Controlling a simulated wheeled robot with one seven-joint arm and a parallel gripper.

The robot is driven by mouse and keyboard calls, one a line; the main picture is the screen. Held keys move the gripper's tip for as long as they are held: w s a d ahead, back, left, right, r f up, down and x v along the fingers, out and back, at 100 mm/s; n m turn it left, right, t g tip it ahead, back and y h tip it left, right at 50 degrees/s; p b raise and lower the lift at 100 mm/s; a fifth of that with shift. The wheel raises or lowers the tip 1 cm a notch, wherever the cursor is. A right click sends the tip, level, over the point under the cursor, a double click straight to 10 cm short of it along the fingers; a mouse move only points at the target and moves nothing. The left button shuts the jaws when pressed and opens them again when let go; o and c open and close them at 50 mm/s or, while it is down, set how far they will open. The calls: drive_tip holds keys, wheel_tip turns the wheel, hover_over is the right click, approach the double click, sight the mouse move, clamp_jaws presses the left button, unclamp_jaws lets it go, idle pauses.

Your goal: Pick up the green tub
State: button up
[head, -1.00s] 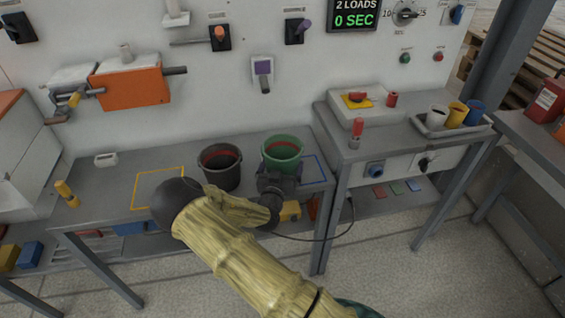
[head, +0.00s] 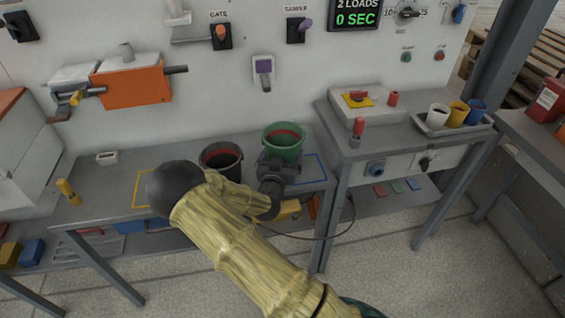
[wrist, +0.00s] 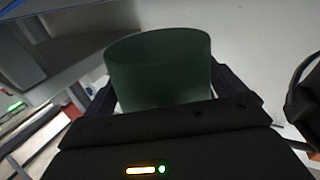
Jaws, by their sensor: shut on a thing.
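The green tub (head: 283,150) is upright, with red contents inside, at the right part of the workbench near a blue outlined square. My gripper (head: 277,166) is shut on it from the near side. In the wrist view the tub (wrist: 158,70) stands between my two fingers (wrist: 165,93), which lie against its left and right sides. The tub's lower part is hidden behind my gripper in the head view. It appears a little above the bench top.
A dark tub (head: 221,160) with red contents stands close on the left, partly hidden by my arm. A yellow outlined square (head: 140,185) lies left of it. A side bench (head: 385,140) with a control box and a tray (head: 425,127) of cups stands to the right.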

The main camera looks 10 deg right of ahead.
sight(283, 148)
wheel_tip(283, 148, up, 6)
drive_tip(key=shift+f, duration=0.25)
idle(0.5)
